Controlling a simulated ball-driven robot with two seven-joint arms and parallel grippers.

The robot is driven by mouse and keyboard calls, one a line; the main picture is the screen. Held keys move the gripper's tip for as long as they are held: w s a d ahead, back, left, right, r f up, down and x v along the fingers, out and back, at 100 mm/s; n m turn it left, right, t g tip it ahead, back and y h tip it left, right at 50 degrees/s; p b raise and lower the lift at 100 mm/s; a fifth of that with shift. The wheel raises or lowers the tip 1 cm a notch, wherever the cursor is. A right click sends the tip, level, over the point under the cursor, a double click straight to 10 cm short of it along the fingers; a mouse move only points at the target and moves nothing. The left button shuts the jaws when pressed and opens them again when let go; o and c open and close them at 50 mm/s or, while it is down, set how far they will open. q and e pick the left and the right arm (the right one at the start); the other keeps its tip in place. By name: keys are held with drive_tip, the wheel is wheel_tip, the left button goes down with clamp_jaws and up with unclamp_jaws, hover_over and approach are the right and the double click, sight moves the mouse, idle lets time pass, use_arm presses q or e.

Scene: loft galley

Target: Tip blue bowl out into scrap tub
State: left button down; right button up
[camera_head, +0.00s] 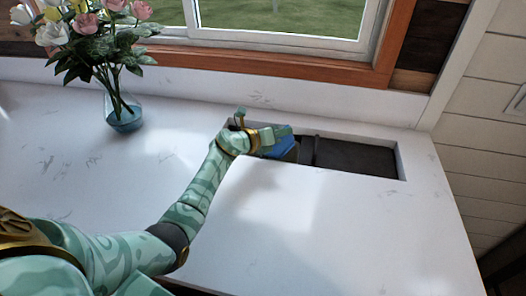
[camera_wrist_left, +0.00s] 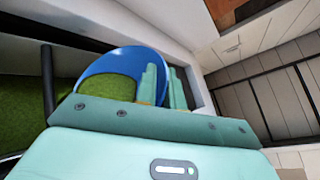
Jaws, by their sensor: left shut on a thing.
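The blue bowl (camera_head: 283,150) is at the left part of a dark recess in the white counter. In the left wrist view the blue bowl (camera_wrist_left: 108,58) shows its curved wall and looks tilted. Green matter (camera_wrist_left: 105,88) shows within its outline; I cannot tell whether it lies in the bowl. My left gripper (camera_head: 285,132) is shut on the bowl's edge; its fingers (camera_wrist_left: 163,88) show at the rim in the wrist view. I cannot clearly single out the scrap tub; the recess (camera_head: 355,158) is dark inside. My right gripper is not in view.
A glass vase (camera_head: 124,115) with flowers (camera_head: 95,35) stands on the counter (camera_head: 320,235) at the back left. A window (camera_head: 285,20) with a wooden sill is behind the recess. The counter in front of the recess is clear.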

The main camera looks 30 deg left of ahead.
use_arm(q)
drive_tip(key=shift+a+r, duration=0.1)
drive_tip(key=shift+a, duration=0.15)
drive_tip(key=shift+w+a+r+n+b, duration=0.1)
drive_tip(key=shift+a+n+b, duration=0.05)
drive_tip(key=shift+n+b, duration=0.15)
drive_tip(key=shift+a+r, duration=0.1)
drive_tip(key=shift+a, duration=0.05)
idle(0.3)
drive_tip(key=shift+a+n+h, duration=0.3)
drive_tip(key=shift+a, duration=0.1)
drive_tip(key=shift+w+a+r+b, duration=0.15)
drive_tip(key=shift+a+b, duration=0.25)
drive_tip(key=shift+b, duration=0.1)
drive_tip(key=shift+a+n, duration=0.25)
drive_tip(key=shift+n, duration=0.15)
drive_tip(key=shift+a+r+b, duration=0.1)
drive_tip(key=shift+a+b, duration=0.2)
drive_tip(key=shift+a, duration=0.05)
drive_tip(key=shift+w+a+n+h, duration=0.1)
drive_tip(key=shift+a+n+h, duration=0.1)
drive_tip(key=shift+n+h, duration=0.1)
